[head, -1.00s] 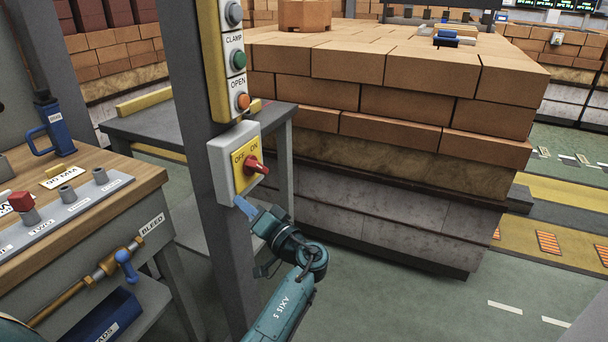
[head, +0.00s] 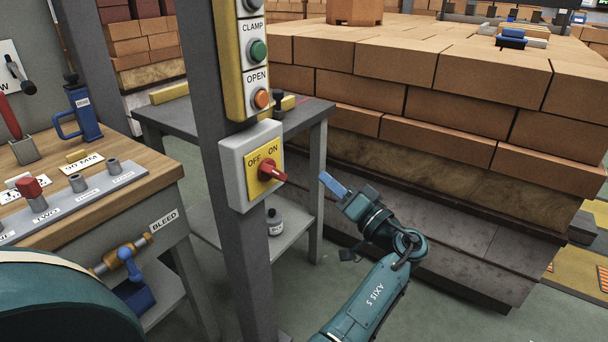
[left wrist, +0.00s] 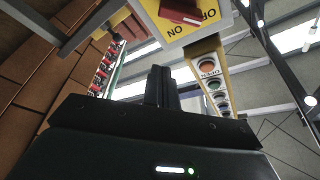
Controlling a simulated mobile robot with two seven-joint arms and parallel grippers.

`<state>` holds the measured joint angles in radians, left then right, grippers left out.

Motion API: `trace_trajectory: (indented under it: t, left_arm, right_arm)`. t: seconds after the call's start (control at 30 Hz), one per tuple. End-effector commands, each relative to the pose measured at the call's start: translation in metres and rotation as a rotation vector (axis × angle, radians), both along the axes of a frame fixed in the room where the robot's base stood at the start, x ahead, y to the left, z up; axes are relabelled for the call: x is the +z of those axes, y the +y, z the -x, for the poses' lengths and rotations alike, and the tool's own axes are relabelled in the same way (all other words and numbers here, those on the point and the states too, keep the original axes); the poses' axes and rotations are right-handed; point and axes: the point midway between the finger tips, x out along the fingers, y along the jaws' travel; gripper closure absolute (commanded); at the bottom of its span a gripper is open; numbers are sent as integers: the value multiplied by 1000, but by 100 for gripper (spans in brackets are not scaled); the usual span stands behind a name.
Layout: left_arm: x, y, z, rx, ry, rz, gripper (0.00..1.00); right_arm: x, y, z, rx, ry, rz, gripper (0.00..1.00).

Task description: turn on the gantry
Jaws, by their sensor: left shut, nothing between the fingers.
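The switch box (head: 236,180) is grey with a yellow plate marked OFF and ON, fixed to a grey post. Its red knob (head: 270,174) points right, below the word ON; I cannot tell its exact setting. My left gripper (head: 331,184) is shut and empty, to the right of the knob and apart from it. In the left wrist view, the shut fingers (left wrist: 161,86) point up toward the yellow plate (left wrist: 205,22), seen upside down, with the red knob (left wrist: 182,12) at the top edge. My right gripper is not in view.
A button panel with CLAMP and OPEN labels (head: 257,77) sits above the switch. A large brick stack (head: 430,110) stands behind my left gripper. A wooden bench (head: 145,165) with a BLEED valve (head: 132,262) is at left. A grey table (head: 180,118) stands behind the post.

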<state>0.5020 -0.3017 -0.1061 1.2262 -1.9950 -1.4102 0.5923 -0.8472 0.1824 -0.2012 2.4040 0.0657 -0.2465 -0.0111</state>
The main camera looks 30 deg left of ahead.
Motion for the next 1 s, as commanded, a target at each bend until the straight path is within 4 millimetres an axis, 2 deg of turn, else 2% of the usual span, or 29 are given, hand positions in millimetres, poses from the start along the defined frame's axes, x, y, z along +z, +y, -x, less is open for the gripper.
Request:
trace_trajectory:
  t: [0.17,0.53,0.6,0.7,1.0]
  left_arm:
    - [8,22,-7,2,-2,-1,100]
    - [26,94,-31,3,-1,-1,100]
    - [12,91,-19,-1,4,2,100]
    - [4,92,-10,1,2,1,100]
    - [-6,92,-1,0,-1,0,100]
  right_arm:
    - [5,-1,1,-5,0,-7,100]
    - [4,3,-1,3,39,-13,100]
    - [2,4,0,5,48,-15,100]
    - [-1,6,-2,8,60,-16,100]
    - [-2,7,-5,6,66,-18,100]
